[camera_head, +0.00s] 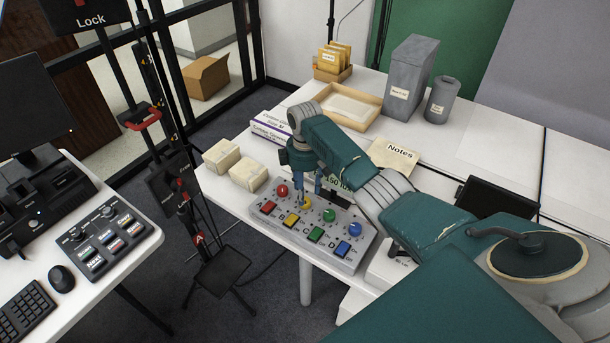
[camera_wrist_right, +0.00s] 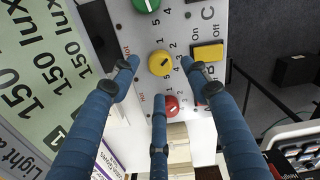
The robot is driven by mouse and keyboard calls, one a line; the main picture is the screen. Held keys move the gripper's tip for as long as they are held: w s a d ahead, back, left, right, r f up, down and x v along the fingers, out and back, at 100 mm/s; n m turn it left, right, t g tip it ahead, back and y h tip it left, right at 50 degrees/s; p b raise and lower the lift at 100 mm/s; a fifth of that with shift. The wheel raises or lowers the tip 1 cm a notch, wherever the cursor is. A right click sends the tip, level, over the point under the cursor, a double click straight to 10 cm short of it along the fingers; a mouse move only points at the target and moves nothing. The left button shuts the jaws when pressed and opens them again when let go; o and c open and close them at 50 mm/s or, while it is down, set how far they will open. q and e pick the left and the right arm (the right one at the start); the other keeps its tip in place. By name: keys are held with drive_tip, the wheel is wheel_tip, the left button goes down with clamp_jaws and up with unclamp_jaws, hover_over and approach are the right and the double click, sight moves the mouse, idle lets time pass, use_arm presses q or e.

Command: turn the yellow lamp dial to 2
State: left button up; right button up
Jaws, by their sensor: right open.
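The yellow dial (camera_head: 306,203) is on the sloped grey control panel (camera_head: 345,266), between the red dial (camera_head: 282,190) and the green dial (camera_head: 329,215). My right gripper (camera_head: 304,196) points down over the yellow dial, its fingers partly hiding it. In the right wrist view, the yellow dial (camera_wrist_right: 160,64) lies between the open blue fingers (camera_wrist_right: 160,72), which look spread around it without clear contact. A dark pointer mark shows on the dial, with small numbers around it; I cannot tell its exact setting. My left gripper is not in view.
The blue dial (camera_head: 355,229) and a row of coloured switches (camera_head: 316,235) share the panel. Wrapped bundles (camera_head: 248,174) lie left of it. A "Notes" sheet (camera_head: 394,154), a wooden tray (camera_head: 350,105) and grey containers (camera_head: 408,80) stand behind. A second desk (camera_head: 115,262) is at left.

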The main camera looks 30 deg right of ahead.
wheel_tip(320, 180, up, 8)
idle(0.8)
